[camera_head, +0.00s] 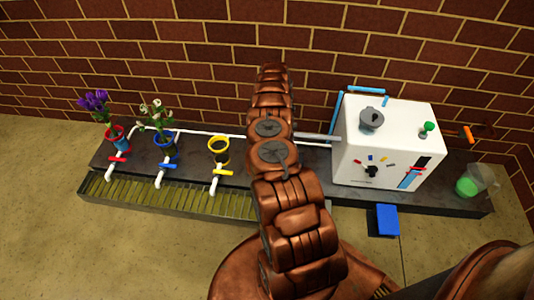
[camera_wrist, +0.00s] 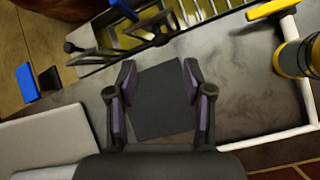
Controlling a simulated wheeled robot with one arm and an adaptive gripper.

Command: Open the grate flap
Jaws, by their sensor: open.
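The slatted grate (camera_head: 165,198) covers a long trough along the front of the dark counter, with yellow-green showing between its bars. In the wrist view part of the grate (camera_wrist: 205,12) shows at the top, with dark handle-like bars (camera_wrist: 150,28) at its end. I cannot tell which part is the flap or whether it is raised. My gripper (camera_wrist: 160,80) is open and empty, above the counter, with the grate beyond its fingertips and apart from them. A dark square patch shows between the fingers. In the head view my arm hides the gripper and the grate's right end.
A white box machine (camera_head: 385,140) stands right of my arm, with a blue pedal (camera_head: 387,220) in front. White pipes with coloured taps and a yellow-rimmed pot (camera_head: 219,150) stand left, beside two flower pots. A clear cup (camera_head: 478,182) is at the far right. A brick wall stands behind.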

